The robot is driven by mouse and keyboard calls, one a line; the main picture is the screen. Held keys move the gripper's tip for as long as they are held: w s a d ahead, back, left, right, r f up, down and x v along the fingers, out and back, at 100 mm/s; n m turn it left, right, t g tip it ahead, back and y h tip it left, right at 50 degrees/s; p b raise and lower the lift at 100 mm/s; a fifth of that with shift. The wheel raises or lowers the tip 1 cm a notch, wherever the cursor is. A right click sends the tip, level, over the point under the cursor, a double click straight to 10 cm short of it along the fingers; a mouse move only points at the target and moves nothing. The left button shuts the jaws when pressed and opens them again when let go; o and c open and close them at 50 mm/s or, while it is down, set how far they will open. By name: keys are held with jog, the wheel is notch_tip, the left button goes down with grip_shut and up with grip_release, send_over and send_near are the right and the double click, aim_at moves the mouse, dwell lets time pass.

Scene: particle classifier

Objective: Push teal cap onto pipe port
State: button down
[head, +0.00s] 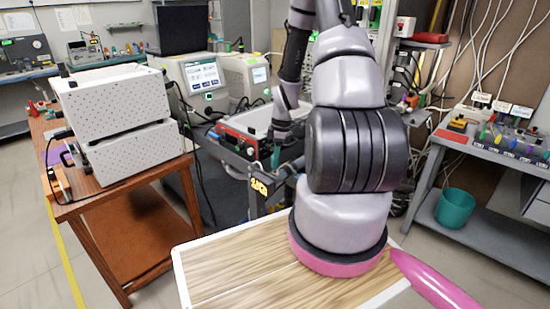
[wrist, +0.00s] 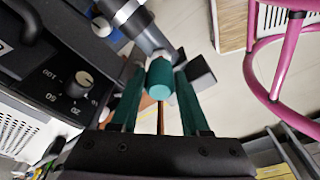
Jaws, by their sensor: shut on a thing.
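In the wrist view, the teal cap (wrist: 161,80) sits between the two dark green fingers of my gripper (wrist: 158,76), which is shut on it. A grey metal pipe (wrist: 147,38) comes in from the upper left and lines up with the cap's far end. A pale piece shows between the cap and the pipe. I cannot tell how far the cap is on the port. In the head view, my gripper (head: 275,156) is small, beside the red-fronted instrument (head: 240,143), and the cap cannot be made out there.
A black instrument with a dial (wrist: 78,82) is close on the left in the wrist view. A pink tubular frame (wrist: 275,60) stands on the right. In the head view, white perforated boxes (head: 115,105) stand on a brown table (head: 125,188) at left.

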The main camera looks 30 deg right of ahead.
jog(key=shift+f, duration=1.1)
jog(key=shift+c, duration=1.5)
grip_release()
jog(key=shift+r, duration=0.1)
notch_tip(320, 180, up, 11)
jog(key=d, duration=0.1)
jog(key=shift+s+d+f, duration=0.2)
jog(key=shift+s+d, duration=0.05)
jog(key=shift+s, duration=0.1)
